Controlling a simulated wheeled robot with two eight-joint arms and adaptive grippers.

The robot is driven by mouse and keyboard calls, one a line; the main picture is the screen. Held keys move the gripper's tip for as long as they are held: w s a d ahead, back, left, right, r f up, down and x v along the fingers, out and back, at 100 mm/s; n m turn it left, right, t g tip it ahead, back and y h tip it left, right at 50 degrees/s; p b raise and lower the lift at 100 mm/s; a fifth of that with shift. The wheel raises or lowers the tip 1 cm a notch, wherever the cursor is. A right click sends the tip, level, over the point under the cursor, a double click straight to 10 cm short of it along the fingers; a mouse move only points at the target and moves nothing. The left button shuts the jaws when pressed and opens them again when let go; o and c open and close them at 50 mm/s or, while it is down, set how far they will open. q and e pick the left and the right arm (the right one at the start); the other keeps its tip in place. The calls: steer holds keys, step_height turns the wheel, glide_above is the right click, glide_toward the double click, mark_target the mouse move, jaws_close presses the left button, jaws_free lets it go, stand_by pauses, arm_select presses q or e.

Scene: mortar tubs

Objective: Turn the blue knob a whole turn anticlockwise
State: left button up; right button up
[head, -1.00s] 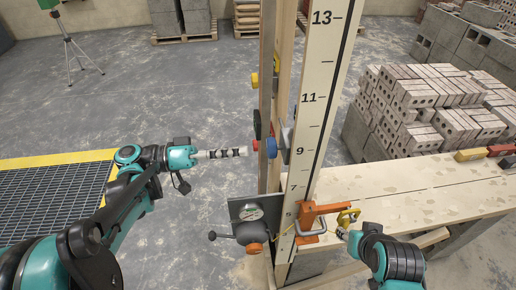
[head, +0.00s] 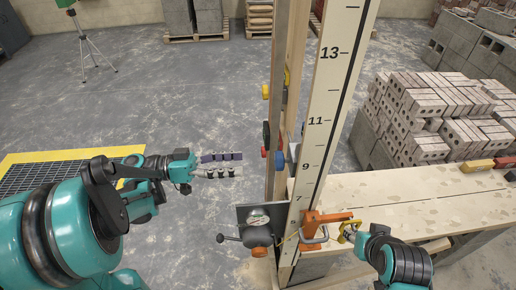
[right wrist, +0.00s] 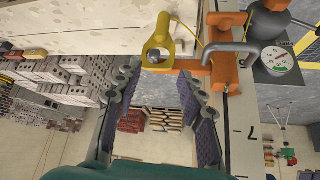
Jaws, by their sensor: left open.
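The blue knob (head: 280,160) sits on the upright wooden post, beside the numbered board and just right of a red knob (head: 265,153). It is partly hidden by the post edge. My left gripper (head: 241,164) is left of the knobs, at about their height in the head view. Its two fingers are apart and empty, pointing right, with a visible gap to the post. My right gripper (right wrist: 160,105) has its fingers spread in the right wrist view, with nothing between them. Its fingertips are close to a yellow ring-shaped handle (right wrist: 157,48), which also shows in the head view (head: 349,231).
A grey gauge box with a lever (head: 258,222) and an orange clamp (head: 322,218) are low on the post. Yellow knobs (head: 266,92) are higher up. A plank bench (head: 430,195) and brick stacks (head: 430,115) are on the right.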

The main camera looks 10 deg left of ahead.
mark_target(282, 161)
arm_select(q)
steer(key=w+d+m+p, duration=0.1)
steer(key=w+d+m, duration=0.1)
steer(key=d, duration=0.7)
steer(key=shift+w+m+p, duration=0.25)
steer(key=shift+m+p, duration=0.15)
steer(key=shift+m, duration=0.1)
arm_select(e)
step_height(282, 161, up, 3)
steer(key=shift+r, duration=0.2)
arm_select(q)
steer(key=shift+r, duration=0.1)
steer(key=c, duration=1.2)
